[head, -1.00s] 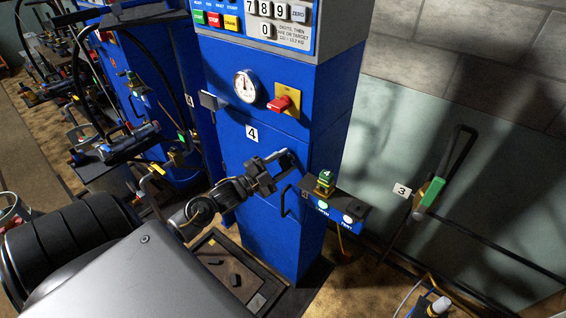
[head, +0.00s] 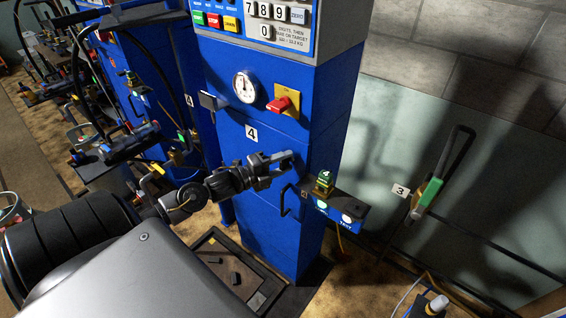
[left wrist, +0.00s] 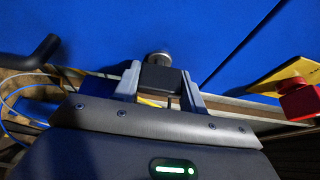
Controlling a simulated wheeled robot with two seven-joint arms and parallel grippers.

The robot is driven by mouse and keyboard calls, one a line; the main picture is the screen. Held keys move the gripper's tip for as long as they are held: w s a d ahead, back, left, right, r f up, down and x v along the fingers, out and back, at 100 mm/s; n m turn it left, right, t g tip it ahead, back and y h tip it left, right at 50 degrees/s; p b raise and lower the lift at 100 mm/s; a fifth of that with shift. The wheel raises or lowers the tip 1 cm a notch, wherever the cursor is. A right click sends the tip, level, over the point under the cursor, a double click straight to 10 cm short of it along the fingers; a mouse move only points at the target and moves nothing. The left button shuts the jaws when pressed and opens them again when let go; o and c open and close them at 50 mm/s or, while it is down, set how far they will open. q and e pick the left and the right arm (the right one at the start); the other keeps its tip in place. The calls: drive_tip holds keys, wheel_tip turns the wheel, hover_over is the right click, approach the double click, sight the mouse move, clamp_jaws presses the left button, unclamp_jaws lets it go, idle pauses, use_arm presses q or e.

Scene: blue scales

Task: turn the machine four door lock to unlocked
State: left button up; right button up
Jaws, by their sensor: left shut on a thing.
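The blue machine four cabinet (head: 225,165) carries a white "4" label (head: 251,132). My left gripper (head: 286,161) is at the cabinet's front door, to the right of and below that label. In the left wrist view, the fingers (left wrist: 160,84) are shut on the black block-shaped turn of the door lock (left wrist: 160,78). A round metal part (left wrist: 158,58) of the lock shows just beyond the block, against the blue door. In the head view the gripper hides the lock, and I cannot read its position. My right gripper is not in view.
A black door handle (head: 284,200) is just below the gripper; it also shows in the left wrist view (left wrist: 38,52). Above are a red rotary switch (head: 280,104) on a yellow plate and a round gauge (head: 245,86). A button box (head: 335,210) sticks out at right.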

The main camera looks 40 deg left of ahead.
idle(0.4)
use_arm(q)
drive_tip(key=o, duration=1)
drive_tip(key=shift+s, duration=0.1)
drive_tip(key=shift+s+a+f, duration=0.15)
drive_tip(key=shift+s, duration=0.2)
drive_tip(key=b+v, duration=0.2)
drive_tip(key=v, duration=0.8)
drive_tip(key=shift+w, duration=0.1)
